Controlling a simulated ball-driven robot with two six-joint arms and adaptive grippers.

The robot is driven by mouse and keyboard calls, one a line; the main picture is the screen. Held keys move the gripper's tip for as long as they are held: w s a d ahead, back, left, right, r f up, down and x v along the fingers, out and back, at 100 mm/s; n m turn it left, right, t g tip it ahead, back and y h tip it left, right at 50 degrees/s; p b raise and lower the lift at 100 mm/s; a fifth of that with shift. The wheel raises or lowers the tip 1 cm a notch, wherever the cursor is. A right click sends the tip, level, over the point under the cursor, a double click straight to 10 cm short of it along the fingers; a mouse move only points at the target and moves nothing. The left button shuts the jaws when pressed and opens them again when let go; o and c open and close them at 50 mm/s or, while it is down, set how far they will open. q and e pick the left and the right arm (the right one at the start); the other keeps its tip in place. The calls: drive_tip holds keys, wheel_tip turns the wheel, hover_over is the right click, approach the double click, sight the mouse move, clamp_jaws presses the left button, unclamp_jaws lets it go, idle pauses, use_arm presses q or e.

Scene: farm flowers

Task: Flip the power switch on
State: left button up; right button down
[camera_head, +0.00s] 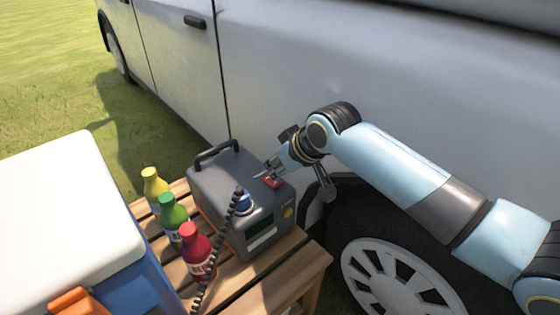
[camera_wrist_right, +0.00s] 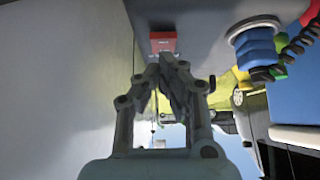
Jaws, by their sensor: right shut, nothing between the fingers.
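The grey power box (camera_head: 240,190) stands on a slatted wooden table, with a black handle on top. A small red power switch (camera_head: 273,182) sits on its top near the right edge; it also shows in the right wrist view (camera_wrist_right: 163,41). My right gripper (camera_head: 266,176) is shut and empty, with its fingertips at the switch. In the right wrist view the fingertips (camera_wrist_right: 167,58) are just below the red switch, touching or very close; I cannot tell which. The switch's on or off position is not clear. My left gripper is not in view.
A blue plug (camera_head: 242,203) with a coiled black cord is on the box. Yellow (camera_head: 154,187), green (camera_head: 172,214) and red (camera_head: 196,248) bottles stand left of it on the wooden table (camera_head: 285,268). A white-lidded cooler (camera_head: 65,205) is further left. A white vehicle (camera_head: 300,70) stands close behind.

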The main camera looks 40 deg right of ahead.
drive_tip(key=shift+f, duration=0.5)
drive_tip(key=shift+s, duration=0.1)
drive_tip(key=shift+f+p, duration=0.2)
drive_tip(key=shift+p, duration=0.15)
drive_tip(key=shift+w+r, duration=0.2)
drive_tip(key=shift+w, duration=0.15)
drive_tip(key=shift+w+r+p, duration=0.1)
drive_tip(key=shift+w+p, duration=0.2)
drive_tip(key=shift+w, duration=0.05)
